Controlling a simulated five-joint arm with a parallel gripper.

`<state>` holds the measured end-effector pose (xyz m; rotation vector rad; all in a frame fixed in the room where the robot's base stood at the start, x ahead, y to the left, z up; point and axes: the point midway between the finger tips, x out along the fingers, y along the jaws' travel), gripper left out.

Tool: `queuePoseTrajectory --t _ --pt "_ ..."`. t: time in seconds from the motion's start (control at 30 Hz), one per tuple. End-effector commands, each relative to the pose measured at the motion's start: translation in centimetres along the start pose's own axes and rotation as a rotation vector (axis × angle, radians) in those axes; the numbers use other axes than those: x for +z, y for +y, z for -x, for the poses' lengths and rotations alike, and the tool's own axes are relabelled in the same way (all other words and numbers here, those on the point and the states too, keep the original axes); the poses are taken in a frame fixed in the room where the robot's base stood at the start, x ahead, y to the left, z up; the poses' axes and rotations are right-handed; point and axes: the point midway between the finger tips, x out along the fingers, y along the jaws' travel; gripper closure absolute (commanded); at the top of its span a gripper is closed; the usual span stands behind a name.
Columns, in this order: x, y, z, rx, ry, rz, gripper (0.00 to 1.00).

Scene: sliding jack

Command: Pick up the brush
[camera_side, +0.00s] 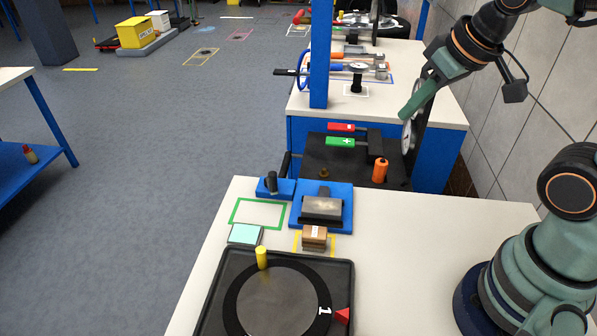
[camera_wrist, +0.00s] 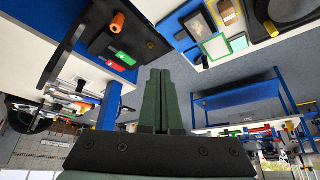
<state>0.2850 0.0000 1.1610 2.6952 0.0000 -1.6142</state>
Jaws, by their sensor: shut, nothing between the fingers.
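No thing is clearly recognisable as the brush. A small brown block with a pale label (camera_side: 314,236), possibly the brush, sits in a yellow outline on the near white table; a brown piece also shows at the top of the wrist view (camera_wrist: 228,12). My gripper (camera_side: 404,115) is raised above the dark shelf, at the upper right, far from the brown block and touching nothing. Its green fingers lie together, shut and empty, in the wrist view (camera_wrist: 161,72).
A black turntable tray (camera_side: 342,268) with a yellow peg (camera_side: 262,257) stands in front of the block. A blue holder (camera_side: 338,222) is behind it. A cyan block (camera_side: 245,233) lies left. A blue post (camera_side: 320,55) and an orange spool (camera_side: 380,170) stand behind.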

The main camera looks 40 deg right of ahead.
Motion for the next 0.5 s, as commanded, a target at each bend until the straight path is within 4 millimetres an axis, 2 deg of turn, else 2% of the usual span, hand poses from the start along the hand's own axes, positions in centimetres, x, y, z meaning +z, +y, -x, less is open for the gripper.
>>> queuePoseTrajectory --t 0.03,0.17,0.5 --pt "0.00 0.00 0.00 0.000 0.000 0.000 0.96" --pt "0.00 0.00 0.00 0.000 0.000 0.000 0.46" --pt "-0.05 -0.13 -0.07 -0.002 -0.004 0.006 0.45"
